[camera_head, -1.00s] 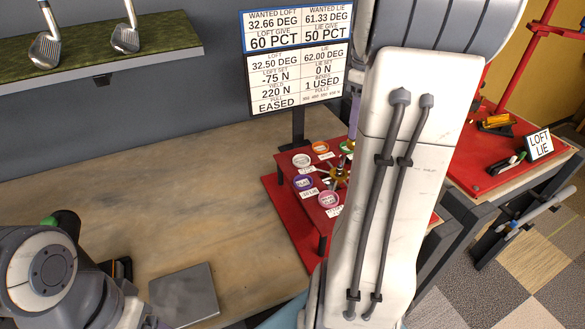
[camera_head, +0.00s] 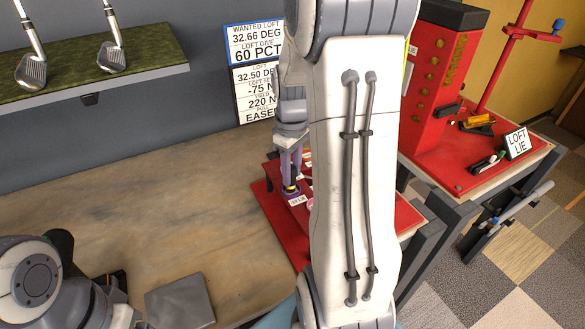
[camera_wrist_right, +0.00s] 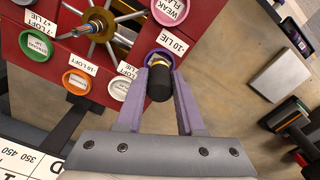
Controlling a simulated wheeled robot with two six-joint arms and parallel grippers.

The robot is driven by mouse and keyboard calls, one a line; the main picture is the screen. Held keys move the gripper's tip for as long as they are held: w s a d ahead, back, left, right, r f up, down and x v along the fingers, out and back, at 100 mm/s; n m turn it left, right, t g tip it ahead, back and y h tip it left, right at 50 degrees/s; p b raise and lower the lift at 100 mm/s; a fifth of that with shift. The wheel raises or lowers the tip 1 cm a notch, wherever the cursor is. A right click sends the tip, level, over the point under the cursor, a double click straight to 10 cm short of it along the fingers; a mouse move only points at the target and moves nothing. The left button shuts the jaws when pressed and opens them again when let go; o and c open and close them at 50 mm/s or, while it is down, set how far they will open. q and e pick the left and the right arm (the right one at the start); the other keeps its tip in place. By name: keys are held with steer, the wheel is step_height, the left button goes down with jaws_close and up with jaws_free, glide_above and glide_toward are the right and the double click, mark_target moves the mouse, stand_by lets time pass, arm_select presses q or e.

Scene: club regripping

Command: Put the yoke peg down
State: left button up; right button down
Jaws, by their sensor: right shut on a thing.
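My right gripper (camera_wrist_right: 160,72) is shut on the yoke peg (camera_wrist_right: 158,86), a black cylinder with a yellow band. In the right wrist view the peg's far end is at the purple ring (camera_wrist_right: 151,56) by the "-10 LIE" label; whether it is seated inside is hidden by the peg and fingers. In the head view my right gripper (camera_head: 290,175) points down over the same purple ring (camera_head: 294,197) on the red stand, with a bit of yellow between its fingers. My left arm shows at the lower left, but its gripper is not visible.
Orange (camera_wrist_right: 76,81), white (camera_wrist_right: 119,88), green (camera_wrist_right: 36,46) and pink rings surround a spoked hub (camera_wrist_right: 101,24) on the red stand. A sign (camera_head: 255,80) stands behind. A grey plate (camera_head: 180,300) lies on the largely clear bench (camera_head: 120,215).

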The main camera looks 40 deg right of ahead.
mark_target(292, 168)
steer(key=shift+f, duration=0.2)
steer(key=c, duration=0.5)
jaws_free()
step_height(292, 168, up, 12)
steer(key=shift+r+b, duration=0.15)
steer(key=shift+b, duration=0.25)
